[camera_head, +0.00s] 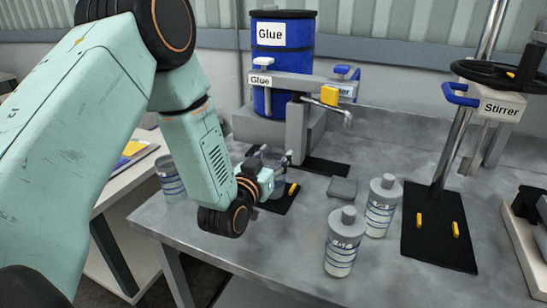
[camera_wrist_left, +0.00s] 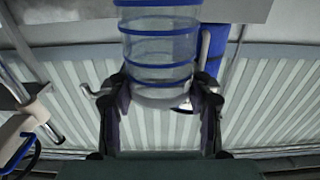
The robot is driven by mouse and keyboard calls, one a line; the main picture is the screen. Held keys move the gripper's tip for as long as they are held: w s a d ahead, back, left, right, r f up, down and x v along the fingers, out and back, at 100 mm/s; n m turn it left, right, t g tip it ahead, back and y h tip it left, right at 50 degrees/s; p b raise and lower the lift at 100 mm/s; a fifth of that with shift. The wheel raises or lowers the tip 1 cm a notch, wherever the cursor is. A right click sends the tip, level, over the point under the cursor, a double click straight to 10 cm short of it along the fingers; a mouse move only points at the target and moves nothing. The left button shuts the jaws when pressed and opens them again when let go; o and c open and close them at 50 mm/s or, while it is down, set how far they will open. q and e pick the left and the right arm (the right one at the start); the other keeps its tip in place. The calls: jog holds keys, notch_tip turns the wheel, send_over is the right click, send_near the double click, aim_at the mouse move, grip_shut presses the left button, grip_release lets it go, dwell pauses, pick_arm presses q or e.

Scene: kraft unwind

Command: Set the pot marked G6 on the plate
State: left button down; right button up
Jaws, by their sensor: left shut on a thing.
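My left gripper (camera_head: 272,168) is shut on a clear pot with blue bands (camera_head: 276,188), low over or on a black plate (camera_head: 285,205) with a yellow peg, below the glue dispenser's arm. In the left wrist view the fingers (camera_wrist_left: 160,92) close on the pot (camera_wrist_left: 158,45) from both sides; no mark on it is readable. I cannot tell whether the pot touches the plate. Two grey-capped pots (camera_head: 341,258) and (camera_head: 380,218) stand upright to the right; their marks are too small to read surely. My right gripper is not in view.
A blue glue drum (camera_head: 285,60) and dispenser (camera_head: 300,130) stand behind. A stirrer (camera_head: 490,105) rises over a second black plate (camera_head: 425,245) with two yellow pegs. A small grey block (camera_head: 342,188) lies between. Another banded pot (camera_head: 170,180) stands at the left.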

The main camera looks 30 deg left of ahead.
pick_arm(q)
jog(key=shift+s+d+f, duration=0.1)
jog(key=shift+d, duration=0.05)
jog(key=c, duration=0.6)
grip_release()
jog(key=shift+s+r, duration=0.2)
jog(key=shift+s, duration=0.05)
jog(key=s, duration=1.1)
jog(key=shift+s+d, duration=0.25)
jog(key=shift+d, duration=0.05)
